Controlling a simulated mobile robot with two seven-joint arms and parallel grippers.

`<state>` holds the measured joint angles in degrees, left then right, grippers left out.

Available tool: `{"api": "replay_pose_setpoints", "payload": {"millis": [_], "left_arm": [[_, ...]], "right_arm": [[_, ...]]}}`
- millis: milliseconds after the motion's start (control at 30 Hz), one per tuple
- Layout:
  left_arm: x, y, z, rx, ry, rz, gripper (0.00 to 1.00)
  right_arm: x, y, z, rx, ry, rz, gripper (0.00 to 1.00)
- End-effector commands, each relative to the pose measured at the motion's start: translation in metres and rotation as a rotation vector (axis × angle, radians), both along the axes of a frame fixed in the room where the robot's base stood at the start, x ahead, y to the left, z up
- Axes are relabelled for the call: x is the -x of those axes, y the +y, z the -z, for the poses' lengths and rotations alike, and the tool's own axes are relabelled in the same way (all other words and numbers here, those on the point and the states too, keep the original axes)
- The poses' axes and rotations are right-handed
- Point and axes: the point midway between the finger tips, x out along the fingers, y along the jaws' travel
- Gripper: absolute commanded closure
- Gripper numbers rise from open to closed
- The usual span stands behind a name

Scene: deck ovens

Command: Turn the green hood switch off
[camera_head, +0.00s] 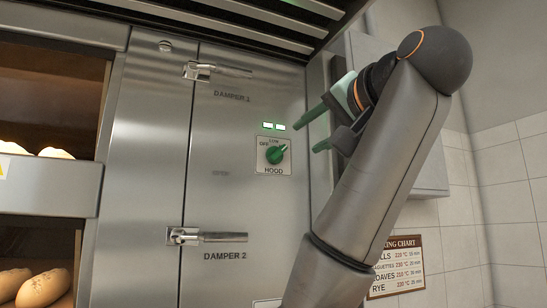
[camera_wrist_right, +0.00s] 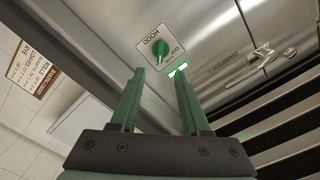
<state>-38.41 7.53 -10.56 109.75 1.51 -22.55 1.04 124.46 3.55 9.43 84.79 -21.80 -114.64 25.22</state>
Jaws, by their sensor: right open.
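The green hood switch (camera_head: 274,155) is a round knob on a pale plate marked HOOD, on the steel oven front. In the right wrist view the switch (camera_wrist_right: 160,47) lies beyond the gap between the green fingertips (camera_wrist_right: 159,74). My left gripper is not in view.
Damper 1 handle (camera_head: 217,71) and damper 2 handle (camera_head: 207,237) stick out of the steel panel. Dark hood slats (camera_head: 250,22) hang above. A grey wall box (camera_head: 428,165) is behind my right arm. Bread sits in the ovens at left.

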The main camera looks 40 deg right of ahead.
Motion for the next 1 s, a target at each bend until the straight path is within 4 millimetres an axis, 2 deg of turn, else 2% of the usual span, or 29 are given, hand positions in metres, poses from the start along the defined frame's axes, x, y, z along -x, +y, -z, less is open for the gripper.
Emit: {"api": "replay_pose_setpoints", "payload": {"millis": [233,600,800,1000], "left_arm": [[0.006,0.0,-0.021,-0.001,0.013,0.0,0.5],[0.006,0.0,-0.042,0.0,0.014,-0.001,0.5],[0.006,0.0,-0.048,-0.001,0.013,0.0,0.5],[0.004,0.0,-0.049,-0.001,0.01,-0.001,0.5]], "right_arm": [[-0.025,-0.009,-0.004,0.0,0.004,0.004,0.54],[-0.096,-0.03,-0.001,0.0,0.005,0.001,0.54],[-0.114,-0.037,0.0,0.0,0.002,0.001,0.54],[-0.118,-0.038,0.001,0.0,-0.001,0.001,0.54]]}}
